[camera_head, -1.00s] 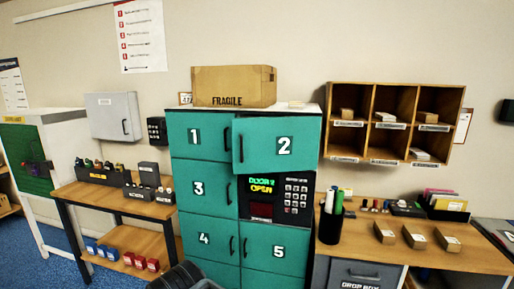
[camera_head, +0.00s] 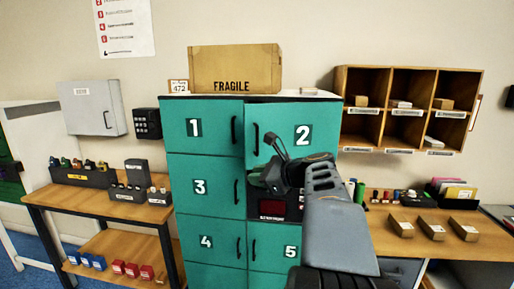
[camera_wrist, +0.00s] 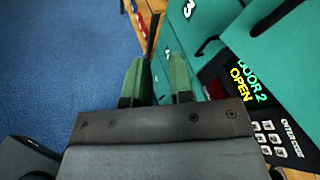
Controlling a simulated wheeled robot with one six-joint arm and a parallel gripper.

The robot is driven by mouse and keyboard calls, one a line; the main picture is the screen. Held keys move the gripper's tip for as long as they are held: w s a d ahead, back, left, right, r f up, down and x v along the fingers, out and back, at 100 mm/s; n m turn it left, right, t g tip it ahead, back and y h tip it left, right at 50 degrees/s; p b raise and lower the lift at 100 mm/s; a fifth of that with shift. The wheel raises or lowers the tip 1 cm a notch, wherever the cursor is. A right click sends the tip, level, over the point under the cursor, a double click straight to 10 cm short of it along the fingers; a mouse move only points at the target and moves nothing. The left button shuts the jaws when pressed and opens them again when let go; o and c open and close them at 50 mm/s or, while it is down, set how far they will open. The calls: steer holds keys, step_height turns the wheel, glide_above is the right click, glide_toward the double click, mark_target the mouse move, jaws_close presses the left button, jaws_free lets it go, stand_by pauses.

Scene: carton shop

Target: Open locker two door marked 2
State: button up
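The teal door marked 2 (camera_head: 320,125) is at the upper right of the locker block. It stands slightly ajar, its left edge proud of door 1. Its dark vertical handle (camera_head: 255,139) is near that left edge. My gripper (camera_head: 262,178) is in front of the locker, just below door 2's handle and apart from it. In the wrist view its two green fingers (camera_wrist: 158,72) are spread with nothing between them. A keypad panel there shows "DOOR 2 OPEN" (camera_wrist: 246,84). A black handle (camera_wrist: 275,17), seemingly door 2's, lies right of the fingers. My arm hides door 2's lower part and most of the panel.
A "FRAGILE" carton (camera_head: 235,68) sits on the locker top. Doors 1, 3, 4 and 5 look shut. A wooden cubby shelf (camera_head: 388,72) hangs at right above a desk with boxes. A bench (camera_head: 95,203) stands at left.

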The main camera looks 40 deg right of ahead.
mark_target(257, 151)
steer(key=s+d+r+m+t+h, duration=0.2)
steer(key=d+r+m+t, duration=0.3)
steer(key=d, duration=0.5)
steer(key=shift+m+g, duration=0.3)
steer(key=shift+m, duration=0.5)
steer(key=shift+w+a+r+p, duration=0.1)
steer(key=shift+w+a+p, duration=0.35)
steer(key=shift+w, duration=1.8)
steer(key=shift+w+a+r+p, duration=0.1)
steer(key=shift+w+a+p, duration=0.35)
steer(key=shift+w, duration=1.75)
steer(key=shift+w+a+r+p, duration=0.15)
steer(key=shift+w+p, duration=0.5)
steer(key=shift+w, duration=1.6)
steer(key=shift+f, duration=0.1)
steer(key=shift+c, duration=0.5)
jaws_close()
